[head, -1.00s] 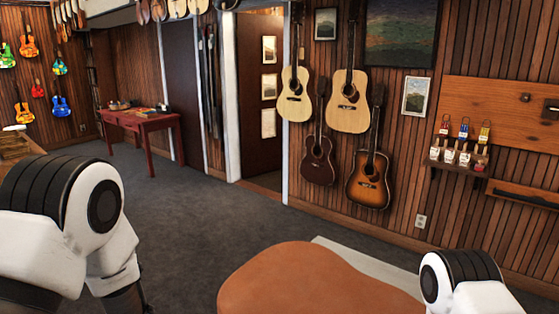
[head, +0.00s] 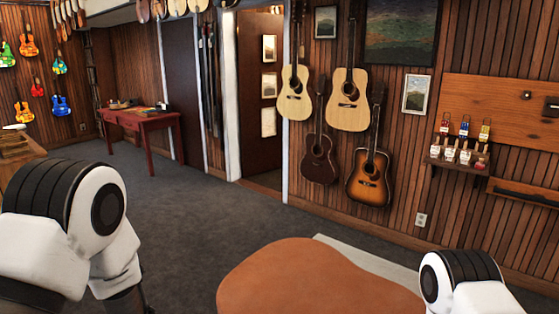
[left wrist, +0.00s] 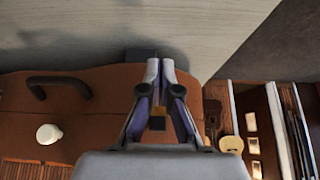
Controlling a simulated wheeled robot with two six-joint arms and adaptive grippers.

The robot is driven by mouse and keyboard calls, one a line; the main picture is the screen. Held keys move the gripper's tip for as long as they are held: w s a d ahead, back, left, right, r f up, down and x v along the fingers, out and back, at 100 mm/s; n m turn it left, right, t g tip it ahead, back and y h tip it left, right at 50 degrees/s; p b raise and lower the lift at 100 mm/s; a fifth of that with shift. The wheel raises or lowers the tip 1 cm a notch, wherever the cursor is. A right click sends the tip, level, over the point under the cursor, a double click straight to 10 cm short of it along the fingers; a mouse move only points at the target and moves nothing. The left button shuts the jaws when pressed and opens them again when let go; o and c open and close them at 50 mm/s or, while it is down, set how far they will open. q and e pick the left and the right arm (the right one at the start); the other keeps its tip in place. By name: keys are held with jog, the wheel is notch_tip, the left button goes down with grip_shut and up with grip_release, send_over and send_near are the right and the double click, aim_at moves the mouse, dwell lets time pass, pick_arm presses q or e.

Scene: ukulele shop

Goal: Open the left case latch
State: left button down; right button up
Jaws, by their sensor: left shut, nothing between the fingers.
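The orange-brown case (head: 315,283) lies at the bottom of the head view, with its rounded lid showing. In the left wrist view the brown case (left wrist: 95,88) spans the middle, with a black handle (left wrist: 58,84) at the left. My left gripper (left wrist: 160,68) is shut and empty at the case's edge. A small dark block (left wrist: 140,54) shows just beyond its fingertips, partly hidden by them. I cannot tell whether this is the left latch, or whether the fingers touch it. My right gripper is out of view.
A pale surface (left wrist: 110,22) lies beyond the case edge in the left wrist view. A white round knob (left wrist: 48,133) shows at the left. In the head view, guitars (head: 349,98) hang on the wall, a red table (head: 145,122) stands farther back, and the grey floor (head: 190,215) is clear.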

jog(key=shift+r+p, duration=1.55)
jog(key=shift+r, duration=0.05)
pick_arm(q)
jog(key=v, duration=0.8)
jog(key=shift+s+a, duration=0.35)
jog(key=shift+s, duration=0.1)
jog(key=shift+r, duration=0.1)
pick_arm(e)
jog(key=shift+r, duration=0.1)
